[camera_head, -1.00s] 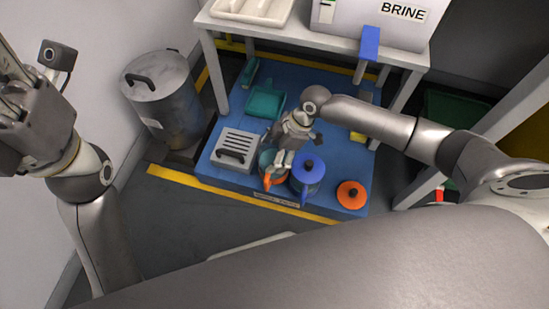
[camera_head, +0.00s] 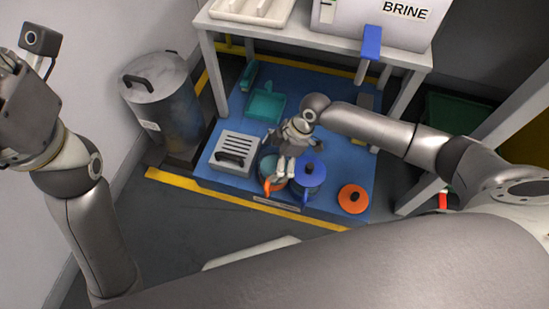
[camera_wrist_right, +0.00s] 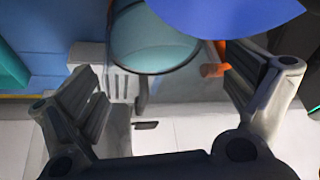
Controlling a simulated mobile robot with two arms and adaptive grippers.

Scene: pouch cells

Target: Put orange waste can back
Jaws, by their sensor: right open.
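The open can with an orange handle (camera_head: 272,185) and teal inside stands on the blue mat (camera_head: 325,196), directly left of a blue lidded can (camera_head: 309,178). Its round opening (camera_wrist_right: 150,40) shows in the right wrist view, with part of its orange handle (camera_wrist_right: 213,70). An orange lid (camera_head: 352,198) lies to the right. My right gripper (camera_head: 283,172) is open over the orange-handled can and hides part of it; in the wrist view nothing is between its fingers (camera_wrist_right: 168,85). My left gripper (camera_head: 22,105) is raised at the far left; its fingers are not clear.
A grey slatted box (camera_head: 236,152) sits left of the cans, and a teal dustpan (camera_head: 266,104) lies behind. A metal bin (camera_head: 163,100) stands at left. The white table (camera_head: 300,38) with the BRINE box (camera_head: 375,20) overhangs the back. Yellow tape (camera_head: 215,195) edges the front.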

